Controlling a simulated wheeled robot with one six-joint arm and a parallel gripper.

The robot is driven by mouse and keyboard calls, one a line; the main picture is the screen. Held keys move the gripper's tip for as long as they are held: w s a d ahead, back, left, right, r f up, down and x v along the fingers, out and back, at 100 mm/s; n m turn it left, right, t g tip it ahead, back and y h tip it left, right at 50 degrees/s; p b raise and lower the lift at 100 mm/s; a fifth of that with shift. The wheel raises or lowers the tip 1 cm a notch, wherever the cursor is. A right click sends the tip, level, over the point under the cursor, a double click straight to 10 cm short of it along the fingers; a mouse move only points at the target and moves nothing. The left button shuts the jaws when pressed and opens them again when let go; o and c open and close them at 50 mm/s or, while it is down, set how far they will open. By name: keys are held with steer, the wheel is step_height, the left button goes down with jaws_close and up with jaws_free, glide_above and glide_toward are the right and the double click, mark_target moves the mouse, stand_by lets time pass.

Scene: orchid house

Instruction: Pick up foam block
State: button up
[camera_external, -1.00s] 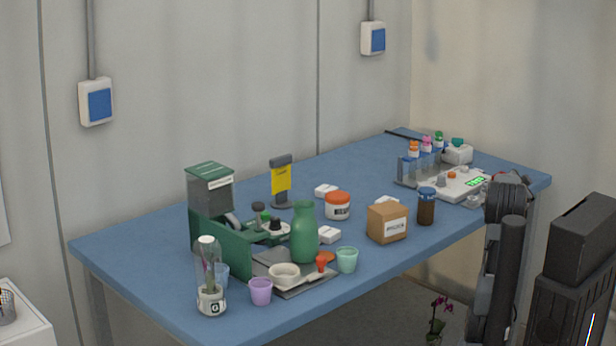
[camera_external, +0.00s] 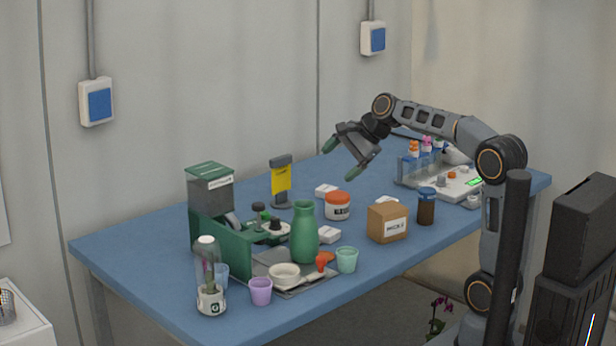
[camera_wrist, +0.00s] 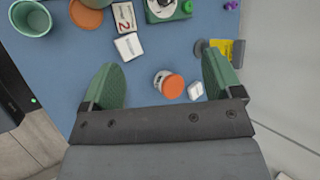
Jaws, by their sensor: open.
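I cannot tell for sure which thing is the foam block; several small white blocks lie on the blue table. One white block (camera_external: 327,190) is behind the orange-lidded jar (camera_external: 338,205); it shows beside the jar in the wrist view (camera_wrist: 195,90). Another white block (camera_external: 328,234) lies right of the green bottle; it shows in the wrist view (camera_wrist: 128,46). A third (camera_external: 387,200) is partly hidden behind a brown box. My gripper (camera_external: 342,158) is open and empty, high above the table; its green fingers (camera_wrist: 160,62) spread wide in the wrist view.
The green bottle (camera_external: 304,235), brown box (camera_external: 388,222) and dark jar (camera_external: 427,206) stand near the blocks. A green machine (camera_external: 215,225) and grey tray (camera_external: 300,280) fill the left. A yellow card stand (camera_external: 281,182) is behind. The table's back strip is mostly clear.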

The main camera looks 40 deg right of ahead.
mark_target(327, 230)
steer(key=w+f+g+h, duration=0.1)
steer(key=f+g, duration=0.1)
steer(key=f, duration=0.4)
steer(key=w+f+g+h+p, duration=0.1)
steer(key=f+g+h, duration=0.1)
steer(key=f, duration=0.5)
steer(key=w+f+g+h+p, duration=0.1)
steer(key=w+f+g+h, duration=0.1)
steer(key=f, duration=0.4)
steer(key=shift+a+f, duration=0.2)
steer(key=shift+f, duration=0.1)
steer(key=c, duration=1)
